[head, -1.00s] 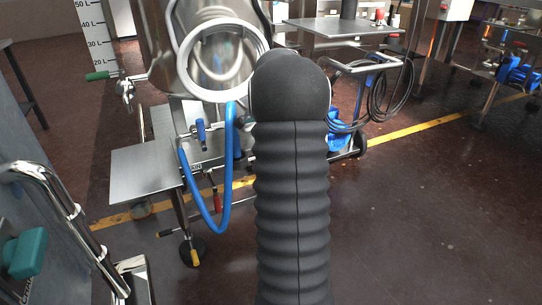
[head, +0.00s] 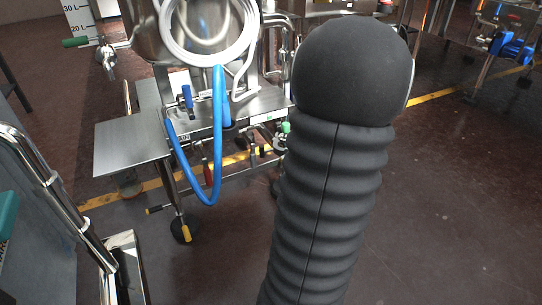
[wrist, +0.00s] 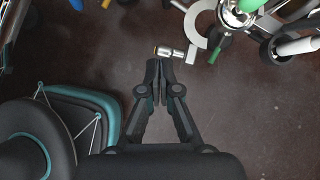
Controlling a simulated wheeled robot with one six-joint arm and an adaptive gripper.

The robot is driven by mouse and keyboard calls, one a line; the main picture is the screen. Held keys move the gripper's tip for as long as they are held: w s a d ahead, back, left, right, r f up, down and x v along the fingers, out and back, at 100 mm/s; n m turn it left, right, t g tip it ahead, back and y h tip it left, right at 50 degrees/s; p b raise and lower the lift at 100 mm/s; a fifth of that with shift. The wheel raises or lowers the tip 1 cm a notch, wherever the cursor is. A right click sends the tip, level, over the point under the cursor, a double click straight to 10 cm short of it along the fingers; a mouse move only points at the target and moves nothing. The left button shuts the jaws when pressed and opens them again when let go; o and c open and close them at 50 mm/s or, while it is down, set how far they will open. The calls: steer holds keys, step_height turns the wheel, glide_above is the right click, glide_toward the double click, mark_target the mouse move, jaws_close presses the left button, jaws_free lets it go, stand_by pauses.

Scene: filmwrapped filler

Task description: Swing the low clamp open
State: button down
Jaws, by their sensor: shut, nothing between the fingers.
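In the wrist view, a pale metal clamp (wrist: 199,22) stands at the top, right of centre. It is a curved band with a short metal bolt or handle piece (wrist: 173,52) reaching left from it. My gripper (wrist: 159,66) is shut and empty, its dark fingertips just below the left end of that piece. I cannot tell whether they touch. In the head view, my black-sleeved arm hides the gripper. A small metal fitting with a green handle (head: 286,128) shows at the arm's left edge; I cannot tell whether the clamp is there.
A steel vessel with a white hose (head: 247,45) and a blue hose (head: 217,150) stands left of my arm. A steel shelf (head: 130,147) juts left from its frame. Pipes and green-handled parts (wrist: 250,5) crowd the wrist view's upper right. Dark floor is open at right.

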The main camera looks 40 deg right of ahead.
mark_target(278, 153)
steer(key=w+a+f+t+b, duration=0.1)
steer(key=w+f+b, duration=0.1)
steer(key=w+f, duration=0.5)
steer(key=shift+w+m+t+h, duration=0.3)
steer(key=shift+w, duration=0.7)
